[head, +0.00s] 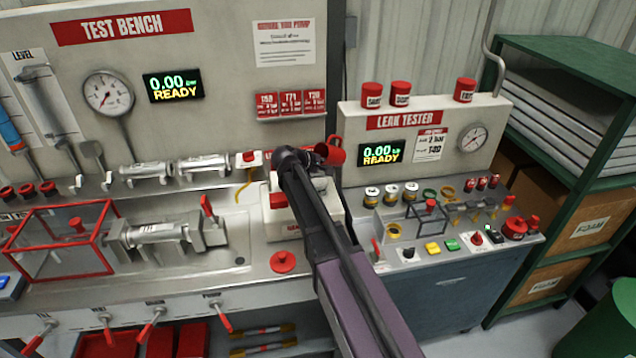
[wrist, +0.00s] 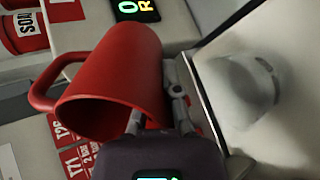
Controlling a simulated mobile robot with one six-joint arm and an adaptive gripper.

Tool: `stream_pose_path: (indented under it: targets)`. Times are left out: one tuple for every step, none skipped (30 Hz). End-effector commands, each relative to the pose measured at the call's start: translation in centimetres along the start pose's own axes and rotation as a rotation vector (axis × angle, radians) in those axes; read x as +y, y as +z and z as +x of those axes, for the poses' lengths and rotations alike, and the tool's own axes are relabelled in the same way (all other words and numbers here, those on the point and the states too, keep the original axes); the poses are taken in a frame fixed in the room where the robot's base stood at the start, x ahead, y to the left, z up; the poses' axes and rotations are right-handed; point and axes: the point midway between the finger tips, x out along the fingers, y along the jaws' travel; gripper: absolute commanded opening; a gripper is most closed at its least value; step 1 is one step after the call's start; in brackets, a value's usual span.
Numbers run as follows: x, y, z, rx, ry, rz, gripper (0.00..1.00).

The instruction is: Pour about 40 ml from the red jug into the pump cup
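The red jug (wrist: 118,65) fills the left middle of the wrist view. Its handle points left, and its dark open mouth faces down toward the camera. My gripper (wrist: 158,112) has its fingers at the jug's right side, one across the mouth edge and one along the wall; it appears closed on the wall. In the head view the jug (head: 334,152) shows just right of my gripper (head: 303,160), above the white unit (head: 275,222) on the bench. A pale rounded form (wrist: 250,88) lies right in the wrist view; I cannot tell whether it is the pump cup. The jug's contents are hidden.
The test bench's red guard frame (head: 62,240) and clamped part stand left. A red knob (head: 283,262) sits near the bench front. The leak tester (head: 425,125) with red canisters and small parts stands right. A green shelf (head: 560,60) is beyond it.

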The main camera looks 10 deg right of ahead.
Motion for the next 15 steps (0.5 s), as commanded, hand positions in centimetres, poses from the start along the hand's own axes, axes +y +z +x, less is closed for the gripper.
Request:
stream_pose_path:
  targets:
    - [-0.32, -0.07, 0.15, -0.001, 0.011, -0.001, 0.0]
    - [-0.34, -0.08, 0.17, -0.003, 0.017, -0.001, 0.0]
    - [-0.38, -0.09, 0.19, -0.004, 0.027, -0.001, 0.0]
    - [-0.42, -0.1, 0.24, -0.006, 0.034, -0.001, 0.0]
    - [-0.48, -0.11, 0.27, -0.008, 0.041, -0.001, 0.0]
    - [-0.41, -0.11, 0.25, -0.009, 0.047, 0.0, 0.0]
    - [-0.36, -0.1, 0.24, -0.01, 0.05, 0.0, 0.0]
    - [-0.35, -0.1, 0.23, -0.01, 0.054, 0.0, 0.0]
    - [-0.21, -0.1, 0.25, -0.011, 0.055, 0.0, 0.0]
    - [-0.1, -0.11, 0.29, -0.011, 0.054, 0.0, 0.0]
    - [-0.09, -0.08, 0.23, -0.01, 0.052, 0.0, 0.0]
    - [-0.06, -0.11, 0.34, -0.01, 0.052, 0.0, 0.0]
    - [-0.03, -0.15, 0.46, -0.011, 0.052, 0.0, 0.0]
    - [-0.11, -0.13, 0.42, -0.011, 0.053, -0.001, 0.0]
    - [-0.05, -0.17, 0.54, -0.011, 0.055, -0.001, 0.0]
